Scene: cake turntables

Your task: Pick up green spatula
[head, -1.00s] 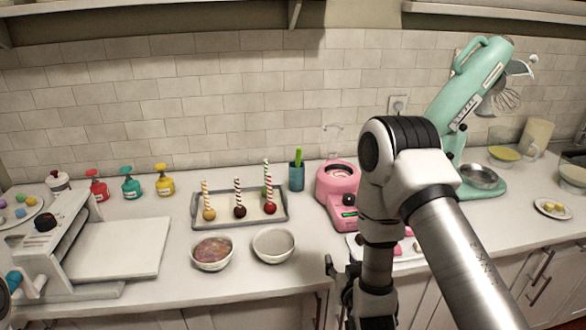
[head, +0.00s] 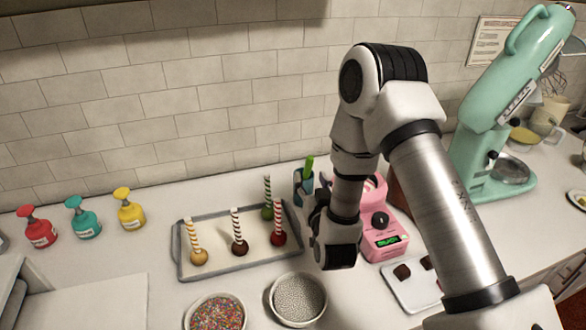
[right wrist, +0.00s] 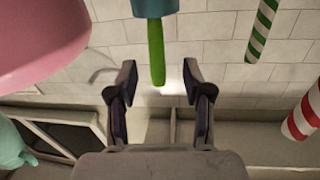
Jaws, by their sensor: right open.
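The green spatula (head: 309,167) stands upright in a teal cup (head: 297,188) by the back wall, with only its green upper part showing. In the right wrist view, which looks upside down, the spatula (right wrist: 156,55) hangs from the cup (right wrist: 155,8) at the top. My right gripper (right wrist: 158,82) is open, with one finger on each side of the line of the green handle and no visible contact. In the head view the right gripper (head: 317,202) is beside the cup, partly hidden by my own wrist. My left gripper is not in view.
A tray (head: 185,268) with several striped-stick cake pops stands left of the cup. A pink machine (head: 384,243) is close on the right. Bowls of sprinkles (head: 215,313) and silver beads (head: 299,298) stand in front. A mint mixer (head: 490,110) is farther right.

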